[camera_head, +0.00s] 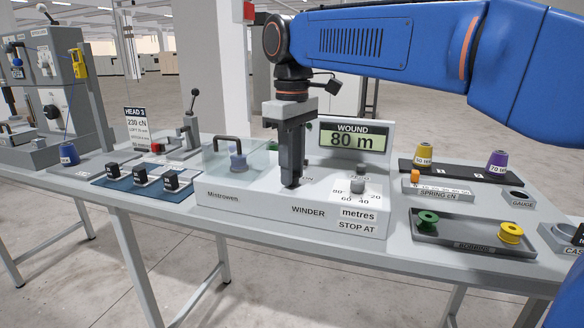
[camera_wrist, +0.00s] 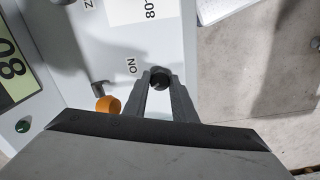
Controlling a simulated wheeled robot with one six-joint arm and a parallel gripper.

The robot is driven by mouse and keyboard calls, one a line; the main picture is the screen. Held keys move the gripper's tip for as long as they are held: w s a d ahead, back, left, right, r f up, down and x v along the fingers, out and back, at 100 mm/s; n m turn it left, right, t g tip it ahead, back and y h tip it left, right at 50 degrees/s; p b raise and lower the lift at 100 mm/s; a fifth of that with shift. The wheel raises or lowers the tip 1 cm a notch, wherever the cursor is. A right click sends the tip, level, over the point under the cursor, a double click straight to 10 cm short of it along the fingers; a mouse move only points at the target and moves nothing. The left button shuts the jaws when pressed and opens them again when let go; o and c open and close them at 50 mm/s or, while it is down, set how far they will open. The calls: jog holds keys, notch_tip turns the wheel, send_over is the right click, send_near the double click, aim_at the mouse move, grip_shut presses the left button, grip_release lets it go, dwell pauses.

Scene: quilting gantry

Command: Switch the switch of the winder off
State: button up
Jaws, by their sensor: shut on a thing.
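The winder (camera_head: 260,207) is a light grey console on the table, with a lit display (camera_head: 354,139) reading "WOUND 80 m". My gripper (camera_head: 291,184) points down onto its top panel, left of the grey stop dial (camera_head: 359,186). In the wrist view, my gripper (camera_wrist: 160,78) has its fingers shut on a small dark round knob, the switch (camera_wrist: 159,82), beside the printed word "ON". The fingers hide the switch in the head view, and which way it is set cannot be told.
An orange knob (camera_wrist: 107,104) and a green lamp (camera_wrist: 22,126) are near the switch. A clear cover with a black handle (camera_head: 232,142) stands left of my gripper. A bobbin tray (camera_head: 473,241) lies to the right, a blue mat with black blocks (camera_head: 122,181) to the left.

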dwell(0.3)
jog(key=o, duration=1)
jog(key=shift+o, duration=0.2)
jog(key=shift+r, duration=0.1)
notch_tip(320, 180, up, 17)
